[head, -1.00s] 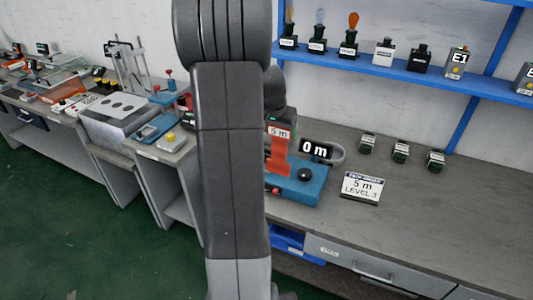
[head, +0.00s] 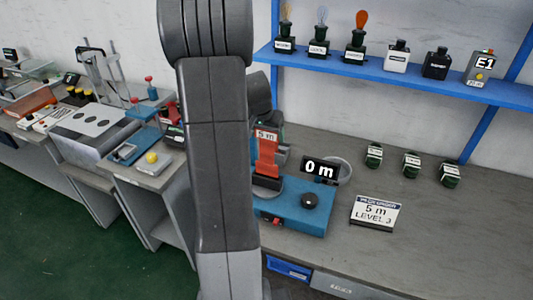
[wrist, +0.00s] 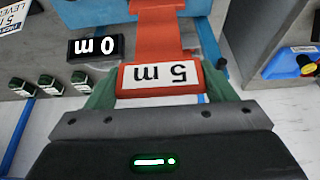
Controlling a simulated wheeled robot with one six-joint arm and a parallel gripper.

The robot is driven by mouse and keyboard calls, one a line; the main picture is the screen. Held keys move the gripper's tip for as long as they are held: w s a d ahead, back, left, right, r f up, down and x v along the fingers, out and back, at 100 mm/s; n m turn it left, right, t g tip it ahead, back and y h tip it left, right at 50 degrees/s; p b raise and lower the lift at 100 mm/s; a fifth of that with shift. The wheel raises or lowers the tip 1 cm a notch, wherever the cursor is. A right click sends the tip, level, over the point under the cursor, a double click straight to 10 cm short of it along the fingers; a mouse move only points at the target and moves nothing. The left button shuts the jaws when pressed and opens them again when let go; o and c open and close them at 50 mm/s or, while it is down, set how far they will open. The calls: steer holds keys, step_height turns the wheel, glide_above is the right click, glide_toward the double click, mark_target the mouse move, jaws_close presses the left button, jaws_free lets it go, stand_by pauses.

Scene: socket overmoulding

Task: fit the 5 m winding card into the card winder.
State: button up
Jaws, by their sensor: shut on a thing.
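The 5 m winding card (head: 266,158) is an orange-red strip with a white "5 m" label at its top. My gripper (wrist: 160,84) is shut on the labelled end, a green finger on each side. In the head view my arm hides most of the gripper, and the card hangs upright below it. The card winder (head: 303,205) is a blue base with a black knob and a "0 m" display (head: 320,168). The card's lower end is over the winder's left part, by a dark round part (head: 267,182). I cannot tell whether it is seated.
A "5 m LEVEL 3" sign (head: 375,212) stands right of the winder on the grey bench (head: 430,240). Several small dark green blocks (head: 411,165) stand behind it. A blue shelf (head: 400,78) with bottles runs above. Bench space at the right is clear.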

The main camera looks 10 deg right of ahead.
mark_target(266, 143)
steer(key=shift+f+b, duration=1.3)
steer(key=shift+f, duration=1.2)
steer(key=shift+f, duration=0.2)
steer(key=o, duration=1.3)
steer(key=shift+r, duration=0.15)
steer(key=shift+r, duration=0.2)
steer(key=b+v, duration=0.1)
steer(key=v, duration=1)
steer(key=shift+s+a+r, duration=0.1)
steer(key=shift+r, duration=0.25)
steer(key=shift+f, duration=0.1)
